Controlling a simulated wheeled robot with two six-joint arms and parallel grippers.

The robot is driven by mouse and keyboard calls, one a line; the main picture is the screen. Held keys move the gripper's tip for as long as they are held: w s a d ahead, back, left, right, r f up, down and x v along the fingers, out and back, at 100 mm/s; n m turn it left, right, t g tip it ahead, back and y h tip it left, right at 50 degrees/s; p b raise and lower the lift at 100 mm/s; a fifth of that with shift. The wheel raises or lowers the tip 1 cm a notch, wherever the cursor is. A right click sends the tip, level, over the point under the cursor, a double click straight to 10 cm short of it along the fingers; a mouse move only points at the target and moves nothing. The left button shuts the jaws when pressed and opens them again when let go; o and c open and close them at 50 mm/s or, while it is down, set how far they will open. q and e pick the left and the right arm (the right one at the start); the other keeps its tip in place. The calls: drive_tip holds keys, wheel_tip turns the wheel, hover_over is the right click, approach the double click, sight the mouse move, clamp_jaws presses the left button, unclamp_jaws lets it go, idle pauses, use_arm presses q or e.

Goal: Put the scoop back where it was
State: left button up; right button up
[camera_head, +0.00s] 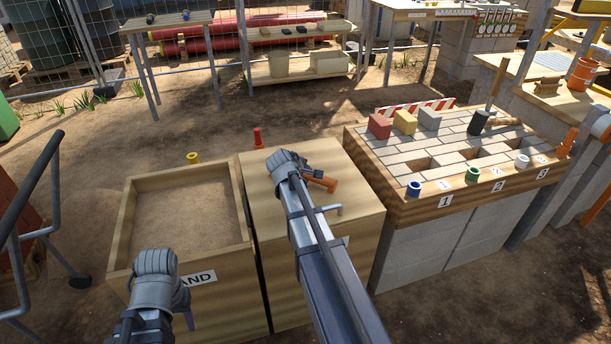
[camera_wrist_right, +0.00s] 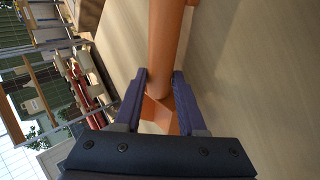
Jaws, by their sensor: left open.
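The orange scoop (camera_head: 322,182) is at my right gripper, over the wooden cabinet top (camera_head: 262,182) beside the sand box. In the right wrist view its orange handle (camera_wrist_right: 165,45) runs between the two dark fingers of my right gripper (camera_wrist_right: 160,85), which press on it from both sides. In the head view my right gripper (camera_head: 308,177) is mostly hidden by its own wrist. I cannot tell whether the scoop touches the top. My left gripper (camera_head: 187,309) is open at the front of the sand box (camera_head: 122,235), partly hidden by its wrist.
A small metal hook (camera_head: 326,210) is on the cabinet top. A red peg (camera_head: 257,137) and a yellow one (camera_head: 192,158) stand behind. To the right, a brick-paved bench (camera_head: 455,150) holds coloured blocks, numbered cups and a mallet (camera_head: 479,122). Open dirt lies behind.

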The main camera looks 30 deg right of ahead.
drive_tip(key=o, duration=0.4)
drive_tip(key=shift+r, duration=0.25)
drive_tip(key=p+v, duration=0.8)
drive_tip(key=v, duration=0.4)
drive_tip(key=shift+p, duration=0.35)
drive_tip(key=shift+f, duration=0.1)
drive_tip(key=s+a+f+m+g+y, duration=0.1)
drive_tip(key=s+a+f+y, duration=0.1)
drive_tip(key=s+a, duration=0.4)
drive_tip(key=s+a+f+m+g+y, duration=0.1)
drive_tip(key=s+a, duration=0.6)
drive_tip(key=a, duration=0.7)
drive_tip(key=s+a+f+g+y, duration=0.3)
drive_tip(key=s+a, duration=0.4)
drive_tip(key=a, duration=0.3)
drive_tip(key=shift+s+f+m, duration=0.1)
drive_tip(key=shift+f+m, duration=0.05)
drive_tip(key=shift+m, duration=0.25)
